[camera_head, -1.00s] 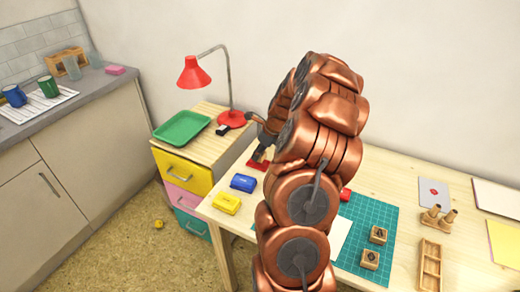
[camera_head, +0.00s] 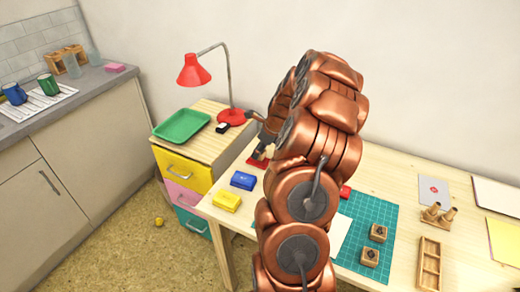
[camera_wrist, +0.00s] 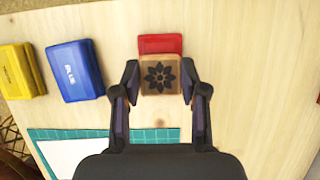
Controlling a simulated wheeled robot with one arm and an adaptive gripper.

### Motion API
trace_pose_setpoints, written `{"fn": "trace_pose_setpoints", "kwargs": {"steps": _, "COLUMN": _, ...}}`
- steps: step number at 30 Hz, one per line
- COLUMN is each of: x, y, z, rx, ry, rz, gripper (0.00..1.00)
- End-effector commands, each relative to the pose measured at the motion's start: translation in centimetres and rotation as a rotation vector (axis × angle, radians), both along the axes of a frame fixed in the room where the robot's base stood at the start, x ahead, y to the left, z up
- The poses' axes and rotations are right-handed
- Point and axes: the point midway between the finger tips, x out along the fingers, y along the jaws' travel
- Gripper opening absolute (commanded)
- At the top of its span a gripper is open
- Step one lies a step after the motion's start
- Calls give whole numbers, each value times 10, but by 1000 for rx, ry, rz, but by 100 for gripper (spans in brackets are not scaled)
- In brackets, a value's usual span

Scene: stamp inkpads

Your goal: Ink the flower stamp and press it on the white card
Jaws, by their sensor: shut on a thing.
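My gripper (camera_wrist: 160,82) is shut on the flower stamp (camera_wrist: 160,75), a wooden block with a black flower on its top, in the wrist view. The stamp covers the near part of the red inkpad (camera_wrist: 160,43); I cannot tell whether they touch. In the head view my gripper (camera_head: 263,151) is over the red inkpad (camera_head: 256,163), partly hidden by my arm. The blue inkpad (camera_wrist: 74,70) and yellow inkpad (camera_wrist: 16,72) lie to the left. The white card (camera_wrist: 75,158) lies on the green mat (camera_wrist: 155,136), and shows in part behind my arm in the head view (camera_head: 341,236).
Two other wooden stamps (camera_head: 378,233) (camera_head: 369,257) stand on the mat. A wooden tray (camera_head: 429,265) and a holder with pegs (camera_head: 437,214) are at the right. A red lamp (camera_head: 194,71) and green tray (camera_head: 181,126) stand on the drawer unit at the left.

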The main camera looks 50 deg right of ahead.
Motion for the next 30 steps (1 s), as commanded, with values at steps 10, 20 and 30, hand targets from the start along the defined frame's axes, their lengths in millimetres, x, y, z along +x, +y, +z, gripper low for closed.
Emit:
{"fn": "trace_pose_setpoints", "kwargs": {"steps": 10, "x": 0, "y": 0, "z": -3, "rx": 0, "ry": 0, "rz": 0, "gripper": 18}}
{"fn": "trace_pose_setpoints", "kwargs": {"steps": 20, "x": 0, "y": 0, "z": -7, "rx": 0, "ry": 0, "rz": 0, "gripper": 18}}
{"fn": "trace_pose_setpoints", "kwargs": {"steps": 30, "x": 0, "y": 0, "z": -8, "rx": 0, "ry": 0, "rz": 0, "gripper": 18}}
